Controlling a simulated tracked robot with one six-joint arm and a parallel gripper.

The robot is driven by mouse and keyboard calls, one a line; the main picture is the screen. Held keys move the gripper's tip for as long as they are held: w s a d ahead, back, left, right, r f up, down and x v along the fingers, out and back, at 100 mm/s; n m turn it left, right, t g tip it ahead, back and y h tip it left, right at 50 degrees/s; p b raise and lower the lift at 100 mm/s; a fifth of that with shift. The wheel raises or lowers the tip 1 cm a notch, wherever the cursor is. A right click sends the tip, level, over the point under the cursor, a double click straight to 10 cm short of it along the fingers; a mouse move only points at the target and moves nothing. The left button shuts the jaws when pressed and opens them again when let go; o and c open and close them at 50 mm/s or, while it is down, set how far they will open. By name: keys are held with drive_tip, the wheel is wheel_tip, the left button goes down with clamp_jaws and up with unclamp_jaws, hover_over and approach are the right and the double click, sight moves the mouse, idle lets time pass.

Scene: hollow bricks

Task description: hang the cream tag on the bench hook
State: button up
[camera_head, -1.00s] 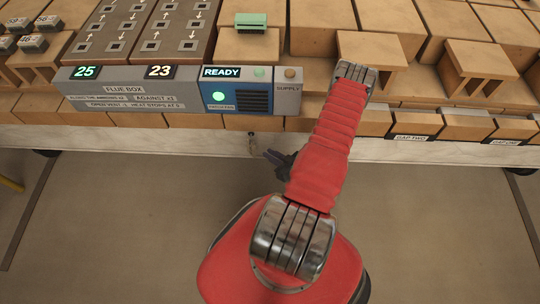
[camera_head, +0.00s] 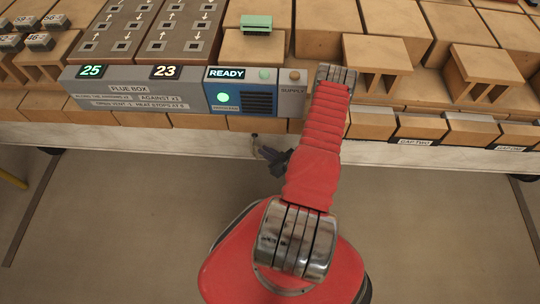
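A small hook-like fitting (camera_head: 254,138) shows on the pale front edge of the bench, below the flue box. My gripper (camera_head: 266,152) is small and dark at this distance, just below and right of that fitting, pointing toward it. Its fingertips are close to the fitting; I cannot tell whether they touch it. Whether the fingers are open or shut is too small to see. I cannot make out the cream tag, either at the fingers or on the fitting. My red arm hides part of the bench front to the right.
The bench (camera_head: 400,154) spans the view, with a flue box (camera_head: 125,88) and a READY panel (camera_head: 240,90) at its front. A green block (camera_head: 256,23) and several hollow bricks (camera_head: 377,55) stand behind. The floor in front is clear.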

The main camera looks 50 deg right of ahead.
sight(254, 142)
drive_tip(key=x, duration=0.8)
drive_tip(key=shift+w, duration=0.2)
clamp_jaws()
drive_tip(key=shift+w+r, duration=0.1)
drive_tip(key=shift+r, duration=0.45)
idle(0.4)
drive_tip(key=shift+s+a+r, duration=0.1)
drive_tip(key=shift+s+a, duration=0.1)
drive_tip(key=shift+a, duration=0.05)
drive_tip(key=shift+s+a, duration=1.2)
drive_tip(key=shift+a, duration=0.25)
